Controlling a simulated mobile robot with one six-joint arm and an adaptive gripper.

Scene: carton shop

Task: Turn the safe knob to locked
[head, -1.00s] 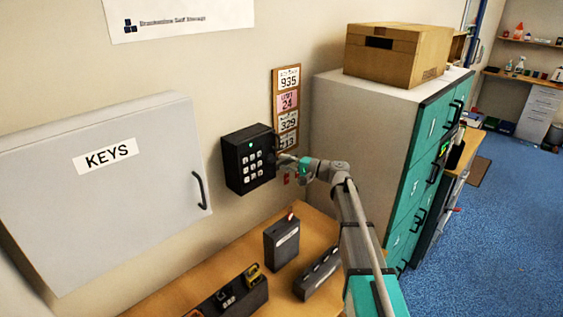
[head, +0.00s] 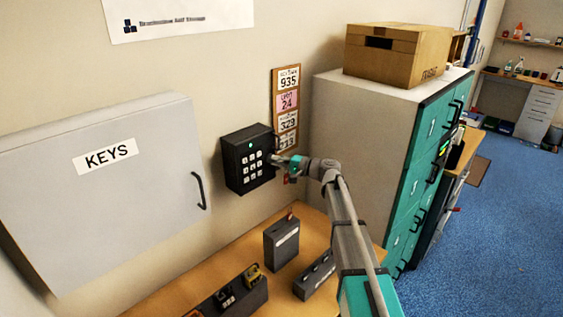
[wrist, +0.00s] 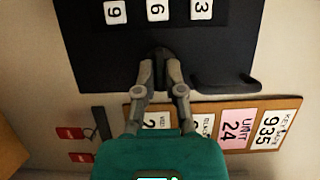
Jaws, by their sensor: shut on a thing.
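The safe (head: 247,160) is a small black box on the wall with a white-keyed keypad and a small green light. Its dark knob (wrist: 160,55) is beside the keypad column 3, 6, 9 in the wrist view. My gripper (wrist: 160,68) has its two fingers closed on the knob from both sides. The fingertips hide part of the knob, so I cannot tell which position it points to. A dark bar handle (wrist: 226,86) is beside it. In the head view my gripper (head: 278,160) is at the safe's right side, and the knob is hidden.
A grey KEYS cabinet (head: 105,190) is left of the safe. A board of number plates (head: 286,95) and red tags (wrist: 71,133) hang close by. A wooden bench (head: 205,270) with dark boxes is below.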

